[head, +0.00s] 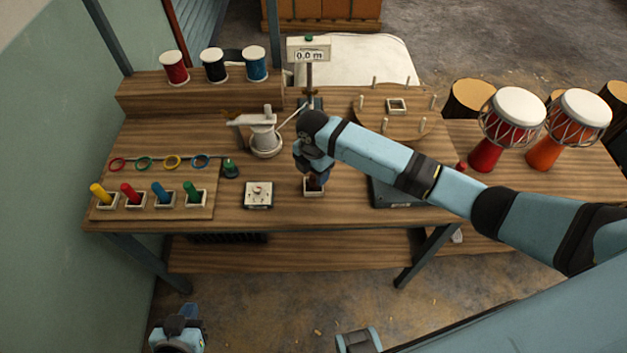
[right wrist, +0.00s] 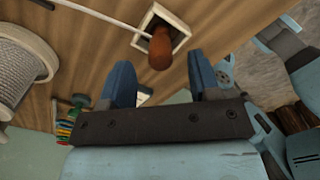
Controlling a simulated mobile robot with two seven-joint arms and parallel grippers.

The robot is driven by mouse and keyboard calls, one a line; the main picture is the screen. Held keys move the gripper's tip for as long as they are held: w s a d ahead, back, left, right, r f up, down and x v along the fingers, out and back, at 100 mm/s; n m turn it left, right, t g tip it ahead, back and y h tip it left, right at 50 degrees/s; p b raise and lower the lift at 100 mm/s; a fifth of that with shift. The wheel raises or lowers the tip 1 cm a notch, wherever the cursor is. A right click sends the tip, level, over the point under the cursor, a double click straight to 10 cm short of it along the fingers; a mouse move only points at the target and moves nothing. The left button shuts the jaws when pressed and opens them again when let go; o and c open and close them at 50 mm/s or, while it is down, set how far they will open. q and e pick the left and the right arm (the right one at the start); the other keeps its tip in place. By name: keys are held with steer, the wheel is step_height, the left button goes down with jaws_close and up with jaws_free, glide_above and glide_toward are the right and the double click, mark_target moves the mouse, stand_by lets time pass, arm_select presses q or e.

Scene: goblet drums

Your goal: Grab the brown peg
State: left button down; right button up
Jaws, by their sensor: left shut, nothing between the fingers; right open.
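The brown peg (right wrist: 159,48) is reddish-brown and stands in a white square holder (right wrist: 178,42) in the right wrist view. My right gripper (right wrist: 159,62) is open, with its blue fingers on either side of the peg's near end and gaps between them and the peg. In the head view my right gripper (head: 314,178) is over the workbench, just above the same holder (head: 314,193), and largely hides the peg. My left gripper (head: 178,328) is shut and empty, low in front of the bench at the bottom left.
Yellow, red, blue and green pegs (head: 162,193) stand in holders at the bench's left. A white spool winder (head: 265,140) and a white square box (head: 258,195) are left of my right gripper. A round board (head: 395,115) and drums (head: 515,115) are to the right.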

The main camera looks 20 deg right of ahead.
steer(key=shift+f, duration=1.25)
steer(key=c, duration=1)
steer(key=shift+r, duration=0.1)
